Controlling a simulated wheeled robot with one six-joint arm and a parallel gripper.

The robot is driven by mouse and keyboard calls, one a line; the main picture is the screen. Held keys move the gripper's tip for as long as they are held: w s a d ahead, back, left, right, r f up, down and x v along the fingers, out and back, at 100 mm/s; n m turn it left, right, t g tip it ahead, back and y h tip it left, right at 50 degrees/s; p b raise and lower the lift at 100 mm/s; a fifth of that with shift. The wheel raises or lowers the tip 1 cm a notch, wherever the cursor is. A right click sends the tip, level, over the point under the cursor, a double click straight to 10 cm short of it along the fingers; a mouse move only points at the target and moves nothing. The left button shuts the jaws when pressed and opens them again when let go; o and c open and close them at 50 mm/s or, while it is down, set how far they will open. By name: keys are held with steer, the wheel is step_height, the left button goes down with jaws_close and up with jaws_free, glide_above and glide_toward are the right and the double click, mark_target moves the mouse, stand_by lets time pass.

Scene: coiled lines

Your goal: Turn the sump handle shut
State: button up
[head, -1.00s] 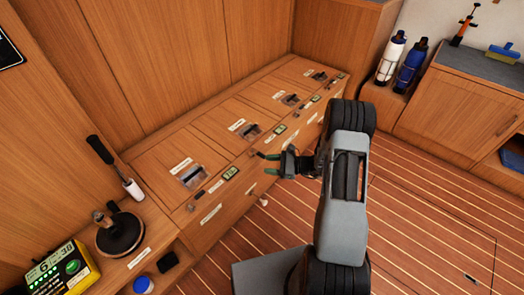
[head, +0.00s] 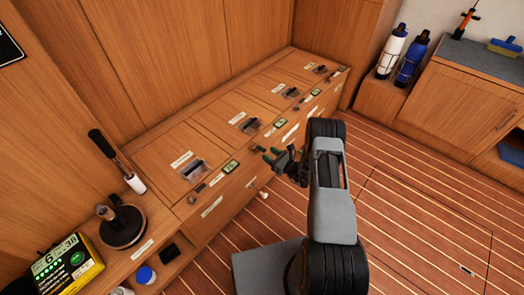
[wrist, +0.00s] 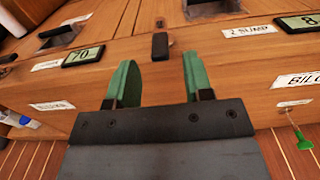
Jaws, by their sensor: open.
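The sump handle is a small dark lever (wrist: 160,45) on the front edge of the wooden counter. It stands just left of the "2 SUMP" label (wrist: 249,31) in the wrist view. In the head view it is a small dark piece (head: 254,149) beside my fingertips. My gripper (wrist: 159,68) is open, with green fingers spread on either side of the handle's line. The handle lies beyond the fingertips, apart from them, and nothing is between the fingers. My gripper also shows in the head view (head: 271,155), in front of the counter edge.
A display reading 70 (wrist: 82,56) is to the left, and another reading 8 (wrist: 299,22) is to the right. A green tag (wrist: 304,141) hangs on a string below right. The striped floor is clear at right.

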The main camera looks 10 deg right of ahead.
mark_target(262, 148)
steer(key=shift+b+x, duration=0.45)
steer(key=shift+x, duration=2.15)
steer(key=shift+c, duration=0.4)
jaws_close()
